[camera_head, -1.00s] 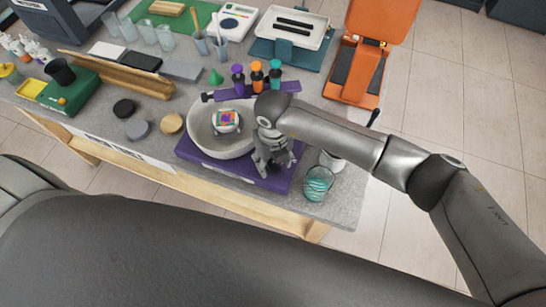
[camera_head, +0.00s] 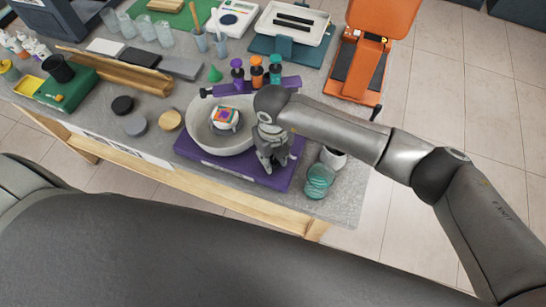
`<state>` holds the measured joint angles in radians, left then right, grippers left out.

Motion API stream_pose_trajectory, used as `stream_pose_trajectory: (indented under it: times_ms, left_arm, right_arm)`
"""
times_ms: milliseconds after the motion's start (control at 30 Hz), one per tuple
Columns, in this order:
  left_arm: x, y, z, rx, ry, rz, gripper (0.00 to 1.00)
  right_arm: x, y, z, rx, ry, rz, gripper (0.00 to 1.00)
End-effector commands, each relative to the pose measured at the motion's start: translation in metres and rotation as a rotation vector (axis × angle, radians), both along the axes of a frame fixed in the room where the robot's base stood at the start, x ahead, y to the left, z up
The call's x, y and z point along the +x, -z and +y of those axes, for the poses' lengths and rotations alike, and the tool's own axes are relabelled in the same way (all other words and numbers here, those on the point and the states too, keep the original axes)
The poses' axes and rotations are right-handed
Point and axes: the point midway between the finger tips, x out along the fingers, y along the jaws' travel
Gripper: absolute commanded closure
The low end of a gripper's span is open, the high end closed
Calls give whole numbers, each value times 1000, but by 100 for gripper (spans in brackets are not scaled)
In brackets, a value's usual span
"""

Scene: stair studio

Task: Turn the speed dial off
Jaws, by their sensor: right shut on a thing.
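The purple machine (camera_head: 225,172) sits at the table's front edge. A large white round basin (camera_head: 203,139) stands on it, with a small stand bearing a colourful square piece (camera_head: 225,116) inside. My right gripper (camera_head: 272,163) points down at the right part of the purple base, beside the basin. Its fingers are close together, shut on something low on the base. The speed dial itself is hidden behind the fingers; the gripper's place fits it. My left gripper is not in view.
Purple, orange and teal bottles (camera_head: 257,72) stand on a purple bar behind the basin. A stack of teal glass discs (camera_head: 319,181) and a white cup (camera_head: 334,158) stand close to the right of the machine. Round pucks (camera_head: 136,125) lie to the left.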

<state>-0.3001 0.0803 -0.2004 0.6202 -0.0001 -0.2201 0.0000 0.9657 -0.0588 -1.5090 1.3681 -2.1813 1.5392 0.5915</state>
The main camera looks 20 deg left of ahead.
Motion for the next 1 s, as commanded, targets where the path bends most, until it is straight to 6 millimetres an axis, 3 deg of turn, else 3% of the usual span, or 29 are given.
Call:
stream_pose_trajectory:
  times_ms: [600,1000]
  left_arm:
    - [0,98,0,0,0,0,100]
    - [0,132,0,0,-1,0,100]
  right_arm:
    - [2,6,0,0,-491,-6,96]
    - [0,2,0,1,-690,-3,96]
